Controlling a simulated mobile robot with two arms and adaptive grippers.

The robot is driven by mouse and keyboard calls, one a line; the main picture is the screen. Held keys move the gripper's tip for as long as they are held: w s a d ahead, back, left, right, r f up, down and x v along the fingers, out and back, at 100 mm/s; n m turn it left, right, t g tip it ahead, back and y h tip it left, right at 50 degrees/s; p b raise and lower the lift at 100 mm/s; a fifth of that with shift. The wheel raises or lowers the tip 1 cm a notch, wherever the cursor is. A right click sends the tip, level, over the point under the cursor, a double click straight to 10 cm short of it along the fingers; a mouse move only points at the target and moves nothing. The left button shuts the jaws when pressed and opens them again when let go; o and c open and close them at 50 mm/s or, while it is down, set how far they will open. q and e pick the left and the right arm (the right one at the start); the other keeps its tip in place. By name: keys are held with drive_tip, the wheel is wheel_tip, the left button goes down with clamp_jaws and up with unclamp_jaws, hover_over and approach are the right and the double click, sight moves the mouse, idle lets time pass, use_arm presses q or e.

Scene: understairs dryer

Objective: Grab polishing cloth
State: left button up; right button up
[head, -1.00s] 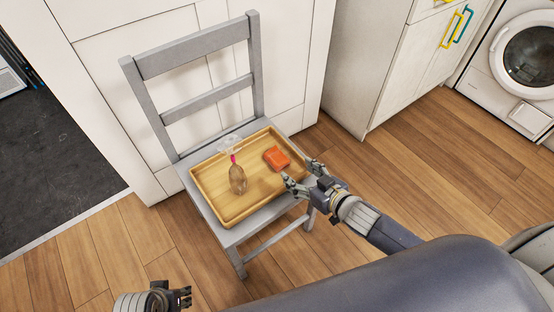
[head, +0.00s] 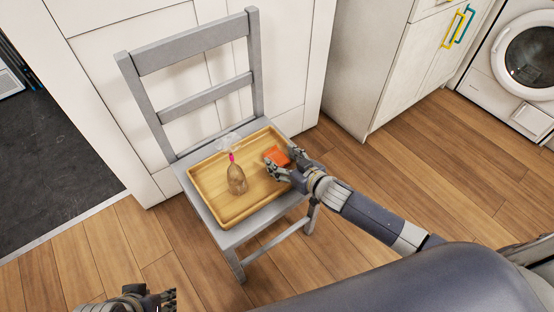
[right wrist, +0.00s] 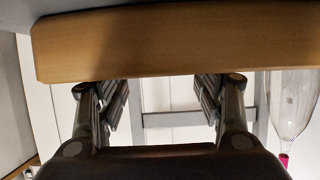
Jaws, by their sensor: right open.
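The polishing cloth, an orange folded piece (head: 275,154), lies in the right part of a wooden tray (head: 240,218). My right gripper (head: 281,164) is open with its fingers over the tray's right side, beside and partly in front of the cloth. I cannot tell whether it touches. In the right wrist view the two fingers (right wrist: 165,92) are spread apart with nothing between them; the tray's side (right wrist: 170,45) is above them and the cloth does not show. My left gripper (head: 165,299) is partly in view at the bottom left; its jaws are unclear.
The tray rests on a grey chair (head: 150,63) against white panels. Wooden floor (head: 420,180) is free to the right.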

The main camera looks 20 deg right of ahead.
sight(281, 159)
drive_tip(key=shift+w+a+f, duration=0.25)
drive_tip(key=shift+w+f, duration=0.05)
drive_tip(key=shift+w, duration=0.3)
drive_tip(key=c, duration=0.8)
drive_tip(key=shift+r, duration=0.1)
drive_tip(key=shift+r, duration=0.55)
wheel_tip(281, 159, up, 8)
drive_tip(key=p, duration=0.3)
use_arm(q)
drive_tip(key=s+x, duration=0.2)
drive_tip(key=x, duration=0.8)
drive_tip(key=shift+f+g+p, duration=0.3)
drive_tip(key=shift+f+p, duration=0.05)
drive_tip(key=shift+f, duration=0.35)
use_arm(e)
drive_tip(key=shift+r, duration=0.45)
